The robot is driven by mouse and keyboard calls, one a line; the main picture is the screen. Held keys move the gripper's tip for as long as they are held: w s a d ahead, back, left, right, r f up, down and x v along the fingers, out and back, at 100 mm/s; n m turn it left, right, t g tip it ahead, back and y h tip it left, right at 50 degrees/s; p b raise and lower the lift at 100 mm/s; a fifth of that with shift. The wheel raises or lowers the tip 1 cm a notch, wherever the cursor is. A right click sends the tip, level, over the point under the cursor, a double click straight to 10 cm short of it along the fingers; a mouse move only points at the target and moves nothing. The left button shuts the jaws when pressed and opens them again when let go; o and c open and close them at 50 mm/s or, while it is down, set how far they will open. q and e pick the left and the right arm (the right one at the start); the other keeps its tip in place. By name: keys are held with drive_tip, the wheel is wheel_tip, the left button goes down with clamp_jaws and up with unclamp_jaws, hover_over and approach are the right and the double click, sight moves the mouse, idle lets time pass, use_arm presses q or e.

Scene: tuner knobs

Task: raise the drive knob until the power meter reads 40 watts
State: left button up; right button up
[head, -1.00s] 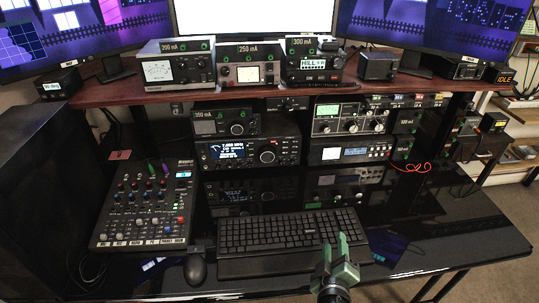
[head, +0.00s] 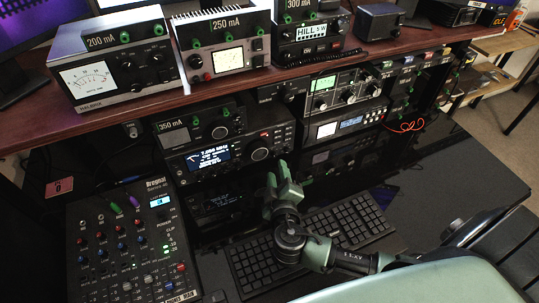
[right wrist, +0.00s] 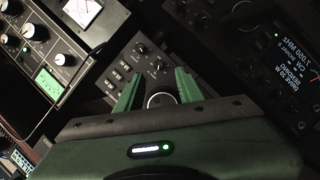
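My right gripper (head: 281,180) is open in front of the radio stack, above the keyboard. In the right wrist view its green fingers (right wrist: 157,88) are spread, with a round knob (right wrist: 161,101) showing between them; I cannot tell whether they touch it. I cannot tell which knob is the drive knob. The transceiver (head: 250,152) has a lit display and a large dial; its display (right wrist: 296,68) shows tilted in the right wrist view. A white-faced needle meter (head: 86,78) at the upper left looks like the power meter; its reading is too small to tell. My left gripper is out of view.
A mixer (head: 130,245) stands at the lower left, next to the keyboard (head: 350,230). A green-screened unit (head: 335,93) with several knobs sits right of the transceiver. The wooden shelf (head: 45,125) overhangs the stack. Glossy desk (head: 450,175) is bare at the right.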

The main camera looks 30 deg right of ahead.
sight(275, 157)
drive_tip(key=x, duration=0.5)
drive_tip(key=shift+w+d+p, duration=0.1)
drive_tip(key=shift+p, duration=0.2)
drive_tip(key=shift+w+d, duration=0.1)
drive_tip(key=shift+w, duration=0.15)
drive_tip(key=shift+w+f, duration=0.1)
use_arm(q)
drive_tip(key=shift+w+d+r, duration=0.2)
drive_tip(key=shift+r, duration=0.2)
use_arm(e)
clamp_jaws()
